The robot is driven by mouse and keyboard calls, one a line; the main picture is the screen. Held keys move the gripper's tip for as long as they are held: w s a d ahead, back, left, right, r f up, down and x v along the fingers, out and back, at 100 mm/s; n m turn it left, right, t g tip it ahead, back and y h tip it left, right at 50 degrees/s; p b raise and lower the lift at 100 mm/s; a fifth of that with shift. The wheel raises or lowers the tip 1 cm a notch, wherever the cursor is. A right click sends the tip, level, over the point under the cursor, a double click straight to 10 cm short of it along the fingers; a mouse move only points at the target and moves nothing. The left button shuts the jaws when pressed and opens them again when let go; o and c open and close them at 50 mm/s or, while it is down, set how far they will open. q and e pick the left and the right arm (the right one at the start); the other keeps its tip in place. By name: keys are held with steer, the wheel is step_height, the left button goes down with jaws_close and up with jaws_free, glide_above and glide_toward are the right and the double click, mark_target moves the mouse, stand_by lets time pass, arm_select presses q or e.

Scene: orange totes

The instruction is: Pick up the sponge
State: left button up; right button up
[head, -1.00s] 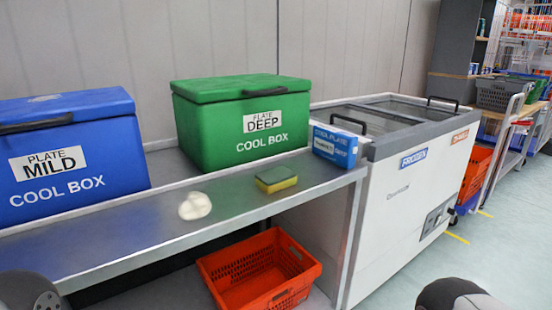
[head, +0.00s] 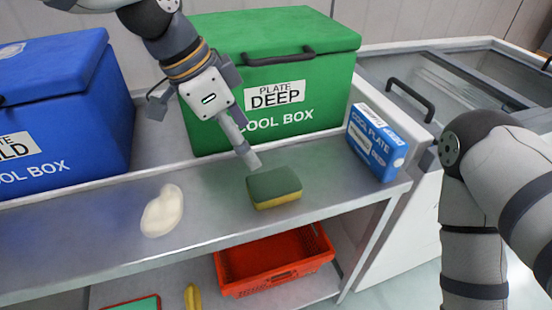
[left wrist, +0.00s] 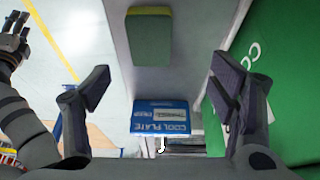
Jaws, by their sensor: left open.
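The sponge (head: 274,187), green on top and yellow below, lies flat on the metal shelf in front of the green cool box. My left gripper (head: 246,157) is above and just behind the sponge in the head view, apart from it. In the left wrist view the sponge (left wrist: 149,40) appears at the top, beyond the fingers. My left gripper (left wrist: 160,85) is open, with nothing between its spread fingers. My right arm shows at the right of the head view, its hand out of frame. What seems to be my right gripper (left wrist: 14,38) shows small in the left wrist view.
A green cool box (head: 270,60) stands behind, a blue cool box (head: 60,105) at left. A blue cool plate box (head: 375,145) is right of the sponge. A pale lump (head: 162,211) lies to its left. A red basket (head: 275,260) sits below. The shelf's front edge is near.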

mark_target(271, 183)
arm_select(q)
steer(key=f, duration=0.1)
steer(key=s+d+f, duration=0.2)
steer(key=f, duration=0.1)
steer(key=shift+d, duration=0.25)
steer(key=x, duration=0.4)
steer(key=w+b+x, duration=0.1)
steer(key=x, duration=0.2)
steer(key=shift+a+r, duration=0.1)
steer(key=shift+r, duration=0.1)
arm_select(e)
steer(key=s, duration=0.1)
steer(key=s+f, duration=0.1)
steer(key=s, duration=0.1)
steer(key=shift+d, duration=0.1)
arm_select(q)
steer(key=shift+f, duration=0.2)
arm_select(e)
steer(key=shift+w, duration=0.1)
arm_select(q)
steer(key=c, duration=0.8)
